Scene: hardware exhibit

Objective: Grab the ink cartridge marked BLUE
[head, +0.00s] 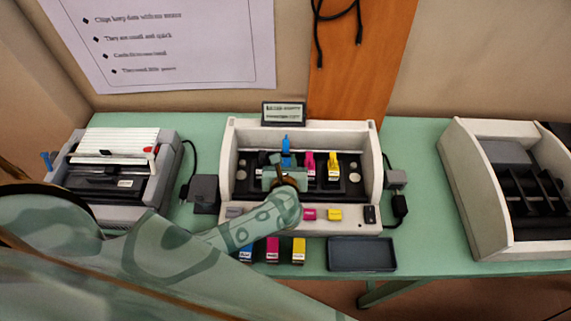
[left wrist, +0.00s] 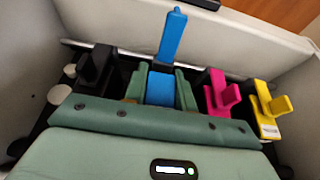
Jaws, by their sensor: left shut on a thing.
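A blue cartridge (left wrist: 160,88) sits in the row of slots in the open printer (head: 376,165). My left gripper (head: 283,172) reaches over the printer's front and is shut on this cartridge. In the left wrist view its green fingers (left wrist: 159,90) press on the left and right sides of the blue block. A tall blue piece (left wrist: 172,35) stands upright just behind the block; it also shows in the head view (head: 286,145). I cannot read a marking on the held cartridge. My right gripper is not in view.
Black (left wrist: 97,66), magenta (left wrist: 219,92) and yellow (left wrist: 267,106) cartridges stand beside the blue one. Blue (head: 246,254), magenta (head: 272,250) and yellow (head: 299,250) boxes stand on the green table before the printer, beside a dark tray (head: 361,254). Other machines flank it (head: 115,170) (head: 505,185).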

